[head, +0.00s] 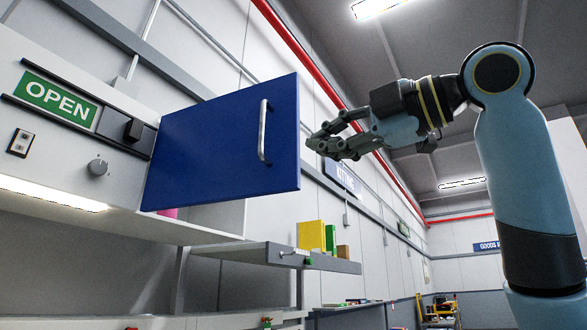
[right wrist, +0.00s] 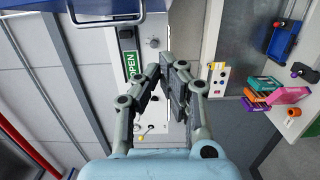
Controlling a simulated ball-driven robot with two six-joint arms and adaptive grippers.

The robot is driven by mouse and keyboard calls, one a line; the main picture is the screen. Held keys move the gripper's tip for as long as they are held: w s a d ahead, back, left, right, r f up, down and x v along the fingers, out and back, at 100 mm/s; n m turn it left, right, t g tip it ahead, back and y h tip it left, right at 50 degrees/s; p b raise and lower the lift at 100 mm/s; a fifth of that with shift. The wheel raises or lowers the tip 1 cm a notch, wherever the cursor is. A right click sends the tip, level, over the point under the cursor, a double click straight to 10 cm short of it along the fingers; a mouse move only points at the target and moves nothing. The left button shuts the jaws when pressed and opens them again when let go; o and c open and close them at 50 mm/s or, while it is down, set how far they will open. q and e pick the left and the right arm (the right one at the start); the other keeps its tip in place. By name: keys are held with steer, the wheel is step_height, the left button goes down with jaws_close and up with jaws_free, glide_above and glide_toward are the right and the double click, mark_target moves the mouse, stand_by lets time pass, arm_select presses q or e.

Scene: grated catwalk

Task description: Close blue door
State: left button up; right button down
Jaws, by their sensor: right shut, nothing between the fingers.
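The blue door (head: 215,150) stands open, swung out from the pale wall cabinet, with its left edge near the cabinet front. A silver vertical bar handle (head: 263,132) is near its right edge. My right gripper (head: 318,146) is shut and empty, just right of the door's free edge in the head view; I cannot tell whether it touches the door. In the right wrist view its fingers (right wrist: 166,70) are close together in front of the cabinet panel. My left gripper is not in view.
A green OPEN sign (head: 57,98) with a dark slider (head: 132,130) and a knob (head: 97,167) are on the cabinet front. A grey shelf (head: 275,256) below the door holds yellow and green items (head: 312,236). Several coloured boxes (right wrist: 262,90) show in the right wrist view.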

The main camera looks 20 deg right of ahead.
mark_target(294, 166)
steer(key=w+p, duration=0.1)
steer(key=w, duration=0.2)
steer(key=w+a+p, duration=0.1)
steer(key=w+p, duration=0.1)
steer(key=w, duration=0.1)
steer(key=w+a+p, duration=0.1)
steer(key=w, duration=0.2)
steer(key=shift+w, duration=0.2)
steer(key=shift+w+d+p, duration=0.25)
steer(key=shift+p, duration=0.05)
steer(key=shift+a, duration=0.1)
